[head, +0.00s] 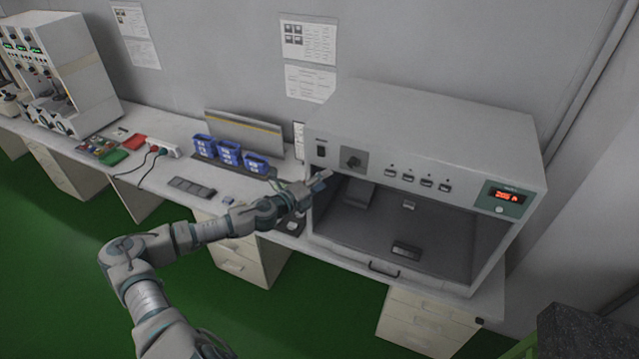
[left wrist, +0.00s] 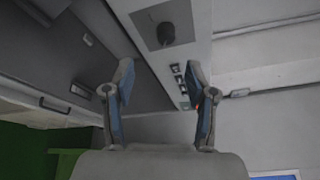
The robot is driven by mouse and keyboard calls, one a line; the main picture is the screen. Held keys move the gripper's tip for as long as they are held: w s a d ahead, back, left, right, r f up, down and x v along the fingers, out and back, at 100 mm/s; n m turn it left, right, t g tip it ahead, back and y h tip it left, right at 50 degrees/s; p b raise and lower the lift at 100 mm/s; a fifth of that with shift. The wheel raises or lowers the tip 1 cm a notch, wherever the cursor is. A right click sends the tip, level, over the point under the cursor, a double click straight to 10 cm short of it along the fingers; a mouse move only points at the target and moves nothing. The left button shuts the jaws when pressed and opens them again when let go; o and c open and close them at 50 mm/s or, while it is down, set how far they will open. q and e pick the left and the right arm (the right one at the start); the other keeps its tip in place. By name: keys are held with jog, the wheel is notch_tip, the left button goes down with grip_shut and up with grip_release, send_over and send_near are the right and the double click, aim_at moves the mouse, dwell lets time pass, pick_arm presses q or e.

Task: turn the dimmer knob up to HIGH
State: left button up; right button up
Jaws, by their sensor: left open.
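The dimmer knob (head: 353,161) is a small dark knob on a grey square plate at the left of the front panel of a large grey test cabinet (head: 430,125). In the left wrist view the knob (left wrist: 166,32) shows beyond the fingertips, near the top middle. My left gripper (head: 325,177) is just below and left of the knob in the head view. In the left wrist view its two fingers (left wrist: 160,80) are spread apart with nothing between them. The gripper is apart from the knob. The knob's markings are too small to read. My right gripper is not in view.
Right of the knob sit several small switches (head: 408,180) and a red-lit display (head: 506,197). The cabinet's chamber below is open, with a small dark item (head: 406,250) inside. Blue bins (head: 229,152) and a dark strip (head: 192,187) lie on the bench to the left.

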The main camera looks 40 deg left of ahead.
pick_arm(q)
jog(key=shift+s+d+r, duration=0.1)
jog(key=shift+s+d, duration=0.05)
jog(key=shift+s, duration=0.45)
